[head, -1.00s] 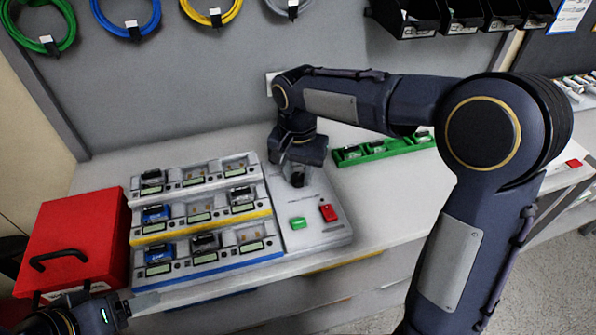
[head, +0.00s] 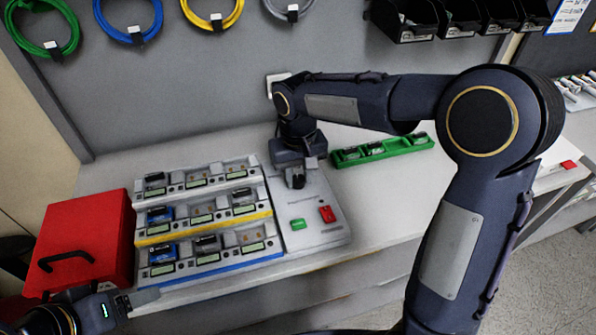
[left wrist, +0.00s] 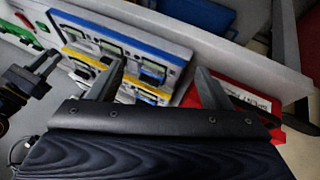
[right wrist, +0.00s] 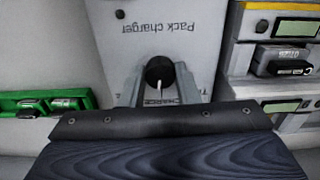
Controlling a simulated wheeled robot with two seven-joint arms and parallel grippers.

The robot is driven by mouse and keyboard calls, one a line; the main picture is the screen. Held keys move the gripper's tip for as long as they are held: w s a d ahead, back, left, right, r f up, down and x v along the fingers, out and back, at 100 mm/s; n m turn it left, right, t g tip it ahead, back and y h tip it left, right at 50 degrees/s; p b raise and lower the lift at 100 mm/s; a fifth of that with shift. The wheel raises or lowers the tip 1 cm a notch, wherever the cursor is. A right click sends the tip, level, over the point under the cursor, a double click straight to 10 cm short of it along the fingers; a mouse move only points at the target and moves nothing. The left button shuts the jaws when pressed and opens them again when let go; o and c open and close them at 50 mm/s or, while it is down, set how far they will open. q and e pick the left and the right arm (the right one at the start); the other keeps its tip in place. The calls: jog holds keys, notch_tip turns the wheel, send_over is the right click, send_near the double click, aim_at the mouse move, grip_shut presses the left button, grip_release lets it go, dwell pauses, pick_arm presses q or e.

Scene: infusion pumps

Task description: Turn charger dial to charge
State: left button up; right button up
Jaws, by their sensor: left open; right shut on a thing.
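The charger panel (head: 318,232) stands at the right end of the charger on the bench, with "Pack charger" printed on it. Its round black dial (right wrist: 160,72) has a white pointer mark, seen in the right wrist view facing the partly covered "CHARGE" print (right wrist: 160,100). My right gripper (head: 296,180) is shut on the dial, one finger on each side; it also shows in the right wrist view (right wrist: 159,75). My left gripper (head: 146,297) is open and empty by the bench's front edge, near the red box; it also shows in the left wrist view (left wrist: 162,70).
Charger rows (head: 205,245) hold several battery packs left of the panel. A green button (head: 298,224) and red button (head: 326,214) sit on the panel. A red box (head: 84,235) stands at left, a green tray (head: 382,149) behind right.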

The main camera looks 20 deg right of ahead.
aim_at(298, 179)
jog(key=shift+n, duration=0.8)
jog(key=o, duration=1)
jog(key=shift+c, duration=0.2)
jog(key=shift+r, duration=0.1)
notch_tip(298, 179, up, 8)
jog(key=shift+f, duration=0.25)
jog(key=shift+r, duration=0.1)
